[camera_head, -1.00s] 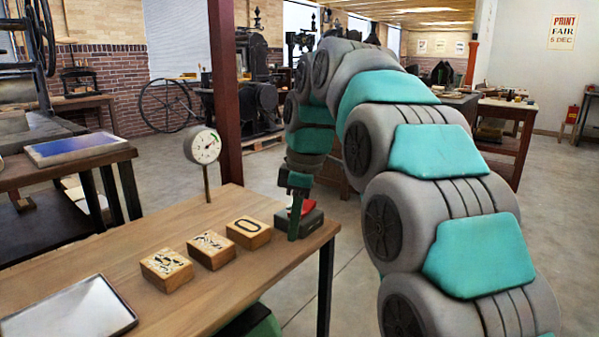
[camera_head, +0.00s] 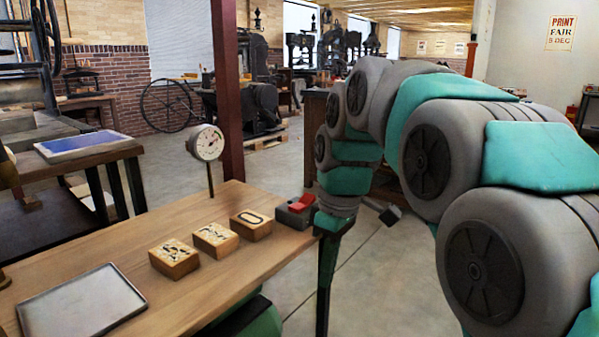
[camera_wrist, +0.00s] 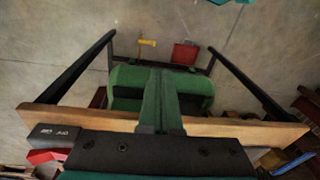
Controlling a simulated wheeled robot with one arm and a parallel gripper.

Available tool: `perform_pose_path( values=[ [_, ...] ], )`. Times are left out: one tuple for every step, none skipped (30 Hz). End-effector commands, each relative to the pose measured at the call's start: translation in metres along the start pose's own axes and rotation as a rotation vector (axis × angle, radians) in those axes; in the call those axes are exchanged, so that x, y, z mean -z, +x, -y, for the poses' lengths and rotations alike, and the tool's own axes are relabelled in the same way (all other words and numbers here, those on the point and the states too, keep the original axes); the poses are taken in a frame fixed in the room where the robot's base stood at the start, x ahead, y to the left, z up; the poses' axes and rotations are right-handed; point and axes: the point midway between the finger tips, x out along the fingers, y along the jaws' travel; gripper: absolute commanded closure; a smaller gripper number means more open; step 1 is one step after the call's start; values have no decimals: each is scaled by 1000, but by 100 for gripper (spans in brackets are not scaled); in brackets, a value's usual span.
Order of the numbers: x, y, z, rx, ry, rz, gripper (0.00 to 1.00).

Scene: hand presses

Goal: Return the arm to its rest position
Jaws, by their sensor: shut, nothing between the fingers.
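My arm arches from the right side of the head view and bends down just past the right end of the wooden table (camera_head: 130,245). My gripper (camera_head: 326,275) hangs pointing down beside the table's right corner, off the tabletop and partly over a dark table leg. In the wrist view, the green fingers of my gripper (camera_wrist: 160,75) lie side by side, shut, with nothing between them. The table's wooden edge (camera_wrist: 240,130) crosses behind them.
Close by on the table corner is a small dark block with a red top (camera_head: 297,210). Several type blocks (camera_head: 174,258), a metal tray (camera_head: 82,302) and a dial gauge (camera_head: 206,144) stand left of it. A dark red post (camera_head: 228,90) rises behind. Floor (camera_head: 375,270) shows right of the table.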

Motion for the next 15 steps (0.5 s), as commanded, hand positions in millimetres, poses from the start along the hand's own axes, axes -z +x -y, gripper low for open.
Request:
perform_pose_path(
  values=[
    [-18, 7, 8, 4, 62, 13, 100],
    [-28, 12, 13, 6, 102, 21, 100],
    [-40, 18, 18, 4, 156, 27, 100],
    [-49, 24, 23, 6, 196, 35, 100],
    [-58, 28, 27, 5, 236, 40, 100],
    [-72, 36, 35, 7, 289, 51, 100],
    [-80, 41, 40, 6, 328, 57, 100],
    [-90, 47, 44, 6, 368, 64, 100],
    [-102, 55, 51, 3, 420, 72, 100],
    [-112, 61, 57, 2, 459, 78, 100],
    [-122, 68, 64, 4, 499, 89, 100],
    [-134, 76, 71, 0, 552, 96, 100],
    [-144, 82, 77, -1, 591, 102, 100],
    [-152, 89, 83, -3, 630, 108, 100],
    [-165, 98, 92, -3, 682, 120, 100]
  ],
)
